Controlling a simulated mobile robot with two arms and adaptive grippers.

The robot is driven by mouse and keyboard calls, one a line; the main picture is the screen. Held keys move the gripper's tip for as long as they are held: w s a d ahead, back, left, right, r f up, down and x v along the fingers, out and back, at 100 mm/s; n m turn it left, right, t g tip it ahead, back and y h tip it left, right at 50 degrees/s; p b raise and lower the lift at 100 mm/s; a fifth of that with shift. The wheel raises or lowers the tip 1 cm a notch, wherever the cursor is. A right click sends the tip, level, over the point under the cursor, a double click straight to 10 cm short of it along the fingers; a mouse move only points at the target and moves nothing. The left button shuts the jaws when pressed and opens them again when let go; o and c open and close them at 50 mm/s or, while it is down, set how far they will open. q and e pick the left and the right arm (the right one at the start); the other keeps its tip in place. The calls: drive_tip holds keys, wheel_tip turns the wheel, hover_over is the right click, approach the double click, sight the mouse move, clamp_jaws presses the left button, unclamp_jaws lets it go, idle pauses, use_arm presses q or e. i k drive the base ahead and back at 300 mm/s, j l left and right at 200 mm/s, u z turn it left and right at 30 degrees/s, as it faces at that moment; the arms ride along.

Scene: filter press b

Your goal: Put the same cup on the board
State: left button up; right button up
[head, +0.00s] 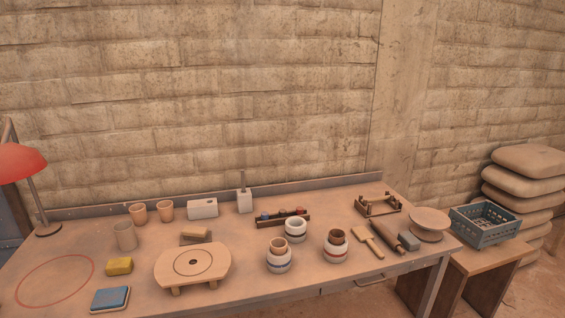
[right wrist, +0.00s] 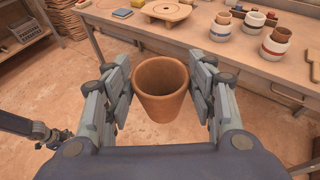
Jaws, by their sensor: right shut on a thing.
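My right gripper (right wrist: 160,95) is shut on a terracotta cup (right wrist: 160,98), held upright with its open mouth showing, in front of the table and above the floor. The low wooden board (head: 193,263) with rounded ends, short feet and a dark ring with a centre dot stands bare on the table. It also shows at the top of the right wrist view (right wrist: 165,11), apart from the held cup. Neither gripper shows in the head view. A dark arm part at the left of the right wrist view looks like mine; its jaws are unclear.
Two terracotta cups, left (head: 138,214) and right (head: 165,211), and a duller cup (head: 124,236) stand behind the board. Banded pots, left (head: 279,263) and right (head: 335,254), stand to its right, a yellow sponge (head: 119,266) to its left. A crate (head: 484,228) is far right.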

sight(193, 261)
drive_tip(key=i+j+u, duration=0.25)
drive_tip(key=u, duration=0.15)
drive_tip(key=i+u, duration=0.35)
drive_tip(key=i, duration=0.15)
drive_tip(key=i+u, duration=0.4)
